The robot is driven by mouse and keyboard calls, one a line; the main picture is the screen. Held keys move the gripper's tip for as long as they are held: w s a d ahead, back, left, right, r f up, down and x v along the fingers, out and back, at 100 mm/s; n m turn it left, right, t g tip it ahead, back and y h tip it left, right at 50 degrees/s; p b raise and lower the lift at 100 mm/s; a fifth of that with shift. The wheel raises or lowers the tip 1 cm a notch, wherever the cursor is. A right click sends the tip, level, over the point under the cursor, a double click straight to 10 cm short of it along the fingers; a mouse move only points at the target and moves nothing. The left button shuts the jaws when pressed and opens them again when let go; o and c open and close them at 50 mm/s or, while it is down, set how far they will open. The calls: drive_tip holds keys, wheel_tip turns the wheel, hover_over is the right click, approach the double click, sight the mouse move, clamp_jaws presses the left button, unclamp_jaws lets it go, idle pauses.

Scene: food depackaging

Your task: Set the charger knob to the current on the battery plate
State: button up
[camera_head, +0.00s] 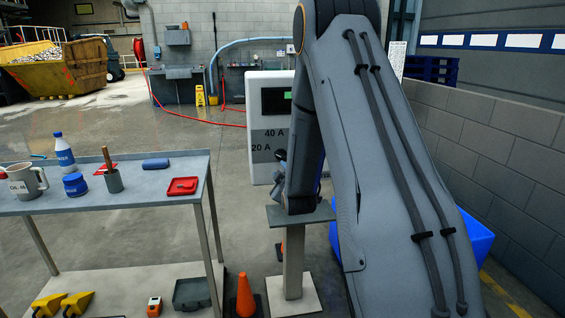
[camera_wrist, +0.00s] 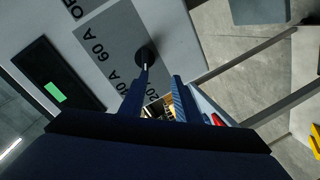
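The charger (camera_head: 270,85) is a white box with a dark screen showing a green patch. Its grey panel reads 40 A and 20 A in the head view. In the wrist view the charger panel (camera_wrist: 110,35) also shows 60 A and part of OFF. The round black knob (camera_wrist: 147,55) is on this panel; a thin light line shows at its lower edge, but its setting is unclear. My gripper (camera_wrist: 161,80) is open, with a gap between its blue fingers. The left fingertip overlaps the knob; contact cannot be told. I cannot make out a battery plate.
A grey pedestal (camera_head: 293,262) stands below my gripper. An orange cone (camera_head: 245,297) is beside it. The table (camera_head: 140,198) at left holds a mug (camera_head: 25,182), a bottle (camera_head: 64,152) and a red tray (camera_head: 183,186). A blue bin (camera_head: 475,238) is at right.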

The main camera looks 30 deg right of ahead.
sight(282, 157)
drive_tip(key=shift+n+t+h, duration=0.4)
drive_tip(key=shift+n+t, duration=0.1)
drive_tip(key=shift+t, duration=0.4)
drive_tip(key=x, duration=0.3)
drive_tip(key=d+p+x, duration=0.1)
drive_tip(key=x, duration=0.2)
drive_tip(key=d+p+x, duration=0.1)
drive_tip(key=x, duration=0.2)
drive_tip(key=shift+s+r, duration=0.1)
drive_tip(key=shift+r, duration=0.2)
clamp_jaws()
